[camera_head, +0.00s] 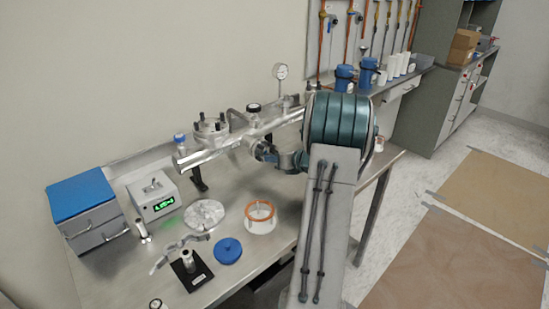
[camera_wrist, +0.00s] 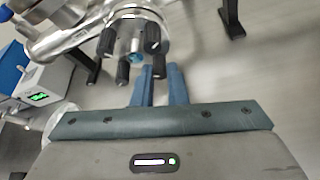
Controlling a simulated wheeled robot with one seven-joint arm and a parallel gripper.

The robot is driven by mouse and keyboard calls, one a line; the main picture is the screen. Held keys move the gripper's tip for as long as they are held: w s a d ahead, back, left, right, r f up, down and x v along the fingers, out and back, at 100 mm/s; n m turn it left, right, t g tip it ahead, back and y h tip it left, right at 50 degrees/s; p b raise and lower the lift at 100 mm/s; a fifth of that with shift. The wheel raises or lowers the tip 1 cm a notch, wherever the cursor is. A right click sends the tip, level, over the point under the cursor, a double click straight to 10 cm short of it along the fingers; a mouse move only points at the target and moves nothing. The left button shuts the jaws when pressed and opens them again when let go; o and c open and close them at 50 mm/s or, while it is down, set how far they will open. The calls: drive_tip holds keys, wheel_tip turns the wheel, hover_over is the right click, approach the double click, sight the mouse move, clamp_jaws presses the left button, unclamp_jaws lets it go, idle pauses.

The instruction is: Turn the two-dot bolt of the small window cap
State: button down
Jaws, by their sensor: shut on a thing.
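The small window cap (camera_wrist: 128,36) is a metal flange with several black bolt knobs around a blue centre, in the upper part of the wrist view. In the head view it shows as a small round flange (camera_head: 256,147) on the side of the metal tube, partly hidden by my gripper (camera_head: 270,156). In the wrist view my gripper (camera_wrist: 161,70) reaches the cap from below, its two blue fingers close together. It is shut on a black bolt knob (camera_wrist: 153,38) at the cap's right side. I cannot make out any dots on the knobs.
The steel chamber tube (camera_head: 230,138) stands over the metal table. A larger flange with black bolts (camera_head: 210,126) sits on top. On the table are a blue-lidded box (camera_head: 82,190), a display unit (camera_head: 155,197), a blue disc (camera_head: 228,250) and an orange-rimmed ring (camera_head: 260,217).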

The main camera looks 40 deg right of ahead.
drive_tip(key=c, duration=1.4)
unclamp_jaws()
drive_tip(key=shift+c, duration=0.2)
drive_tip(key=shift+s, duration=0.1)
drive_tip(key=v, duration=1.3)
drive_tip(key=shift+s, duration=0.35)
drive_tip(key=shift+d+r, duration=0.1)
